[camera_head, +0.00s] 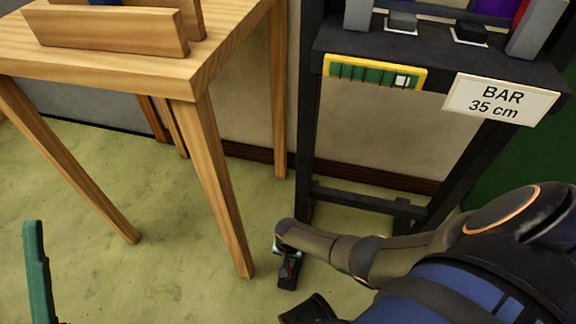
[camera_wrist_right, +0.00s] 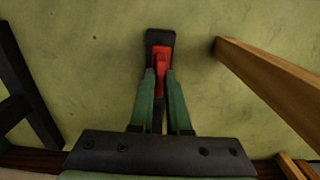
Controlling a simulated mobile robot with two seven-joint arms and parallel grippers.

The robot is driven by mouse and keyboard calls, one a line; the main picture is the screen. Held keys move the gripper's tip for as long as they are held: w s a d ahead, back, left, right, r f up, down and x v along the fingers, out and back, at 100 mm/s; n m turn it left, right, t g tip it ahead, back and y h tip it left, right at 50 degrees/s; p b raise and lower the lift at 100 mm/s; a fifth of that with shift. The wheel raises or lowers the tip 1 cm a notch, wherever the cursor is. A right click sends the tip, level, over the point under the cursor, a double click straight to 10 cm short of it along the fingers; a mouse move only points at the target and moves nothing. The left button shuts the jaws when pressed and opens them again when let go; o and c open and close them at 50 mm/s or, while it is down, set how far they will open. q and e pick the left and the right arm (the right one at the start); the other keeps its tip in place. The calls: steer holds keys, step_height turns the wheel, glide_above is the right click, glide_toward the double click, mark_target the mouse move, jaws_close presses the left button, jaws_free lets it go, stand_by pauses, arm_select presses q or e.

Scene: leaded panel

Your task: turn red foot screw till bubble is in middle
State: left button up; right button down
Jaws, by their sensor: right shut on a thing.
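The red foot screw (camera_wrist_right: 161,62) shows in the right wrist view on a dark foot (camera_wrist_right: 159,38) near the floor. My right gripper (camera_wrist_right: 160,76) is shut on the red part, one green finger on each side. In the head view, my right gripper (camera_head: 288,252) reaches down to the dark foot (camera_head: 288,274), and the screw is mostly hidden there. The level (camera_head: 375,72), green with a yellow frame, is on the front of the black stand. Its pale bubble (camera_head: 402,81) sits right of the middle. One green finger of my left gripper (camera_head: 36,235) shows at left.
The black stand (camera_head: 310,130) carries a "BAR 35 cm" sign (camera_head: 500,98). A wooden table (camera_head: 225,45) stands at left, its front leg (camera_head: 222,190) close to my right gripper. It also shows in the wrist view (camera_wrist_right: 265,68). Open floor (camera_head: 150,280) lies in front.

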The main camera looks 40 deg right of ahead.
steer(key=shift+n, duration=0.3)
steer(key=n, duration=1.2)
steer(key=shift+n, duration=0.3)
steer(key=n, duration=1.1)
steer(key=shift+n, duration=0.5)
steer(key=c, duration=0.9)
jaws_free()
